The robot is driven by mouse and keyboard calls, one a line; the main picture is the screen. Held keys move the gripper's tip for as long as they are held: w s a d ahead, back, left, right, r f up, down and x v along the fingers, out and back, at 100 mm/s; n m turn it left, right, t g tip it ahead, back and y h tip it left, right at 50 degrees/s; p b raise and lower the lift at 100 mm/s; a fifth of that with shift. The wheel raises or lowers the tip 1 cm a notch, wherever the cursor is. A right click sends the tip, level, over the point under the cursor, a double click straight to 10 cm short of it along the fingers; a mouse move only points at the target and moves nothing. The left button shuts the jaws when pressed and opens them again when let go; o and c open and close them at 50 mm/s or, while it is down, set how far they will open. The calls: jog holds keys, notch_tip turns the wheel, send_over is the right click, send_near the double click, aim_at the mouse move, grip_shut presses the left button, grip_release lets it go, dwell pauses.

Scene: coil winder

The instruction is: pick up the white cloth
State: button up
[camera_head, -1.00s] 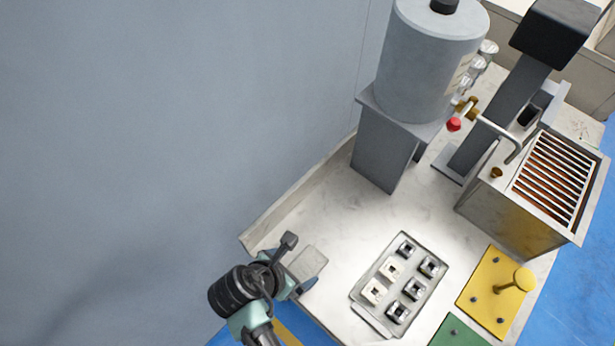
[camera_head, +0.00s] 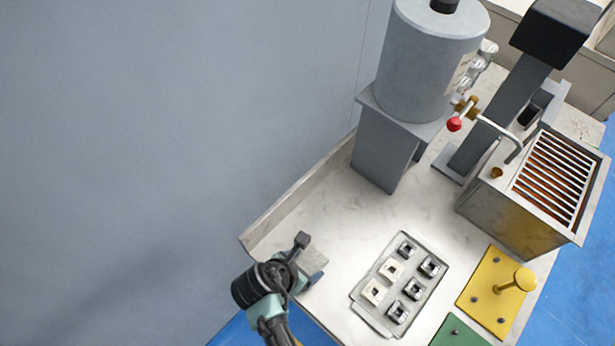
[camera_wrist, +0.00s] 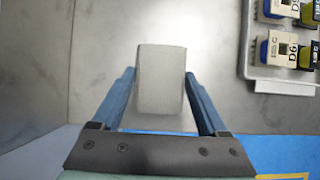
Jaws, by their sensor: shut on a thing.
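The white cloth (camera_wrist: 161,80) shows in the wrist view as a pale grey-white folded block between the two blue fingers. My gripper (camera_wrist: 160,76) is shut on it, with one finger along each side. In the head view the cloth (camera_head: 316,258) is at the near left end of the worktop, partly hidden behind my gripper (camera_head: 306,274). I cannot tell whether the cloth is clear of the surface.
A metal tray (camera_head: 372,322) with several small coil parts lies to the right of my gripper. A yellow plate with a peg (camera_head: 478,292) and a green plate (camera_head: 455,335) are farther right. A grey cylinder (camera_head: 425,75) and a slatted box (camera_head: 500,215) stand behind. A raised edge (camera_head: 290,208) borders the left.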

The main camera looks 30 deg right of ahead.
aim_at(305, 266)
jog(key=shift+c, duration=1.3)
jog(key=shift+r, duration=0.1)
notch_tip(305, 266, up, 10)
jog(key=p, duration=0.1)
